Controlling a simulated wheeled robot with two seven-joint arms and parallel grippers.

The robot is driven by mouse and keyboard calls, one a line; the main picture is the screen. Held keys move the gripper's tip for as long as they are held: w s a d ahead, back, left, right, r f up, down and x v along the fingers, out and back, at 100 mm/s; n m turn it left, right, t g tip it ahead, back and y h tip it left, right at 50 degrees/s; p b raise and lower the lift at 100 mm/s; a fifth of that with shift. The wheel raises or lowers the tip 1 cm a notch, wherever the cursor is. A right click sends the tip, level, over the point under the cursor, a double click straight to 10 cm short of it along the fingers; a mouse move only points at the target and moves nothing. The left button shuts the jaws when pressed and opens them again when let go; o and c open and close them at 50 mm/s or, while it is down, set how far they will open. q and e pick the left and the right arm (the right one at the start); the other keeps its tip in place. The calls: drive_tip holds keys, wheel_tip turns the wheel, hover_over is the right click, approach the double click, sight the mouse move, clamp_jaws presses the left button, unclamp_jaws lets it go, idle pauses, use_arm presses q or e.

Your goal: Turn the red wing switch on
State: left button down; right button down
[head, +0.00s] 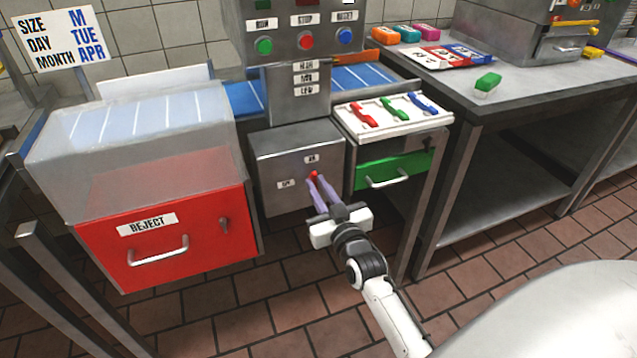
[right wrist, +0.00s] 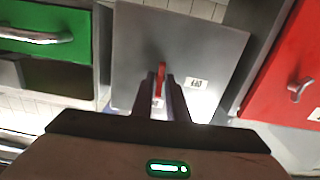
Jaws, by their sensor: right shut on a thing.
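The red wing switch (head: 314,174) is on the front of a grey metal box (head: 275,160) in the middle of the head view. One small label (head: 311,158) sits above the switch and another (head: 286,184) to its left. My right gripper (head: 317,181) reaches the box from below right and is shut on the switch, with its purple fingers on either side. In the right wrist view the switch (right wrist: 161,74) is a narrow red piece between the fingertips (right wrist: 162,84), roughly upright in that picture. Most of the switch is hidden by the fingers in the head view. My left gripper is not in view.
A red REJECT drawer (head: 170,235) with a clear bin stands left of the box. A green drawer (head: 395,172) under a white tray (head: 410,124) is close on the right. Buttons and a blue conveyor (head: 362,77) are above. Tiled floor is open in front.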

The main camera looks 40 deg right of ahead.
drive_tip(key=shift+m, duration=0.4)
drive_tip(key=c, duration=1.9)
unclamp_jaws()
drive_tip(key=shift+o, duration=0.2)
drive_tip(key=shift+r+p, duration=0.15)
drive_tip(key=shift+p, duration=0.15)
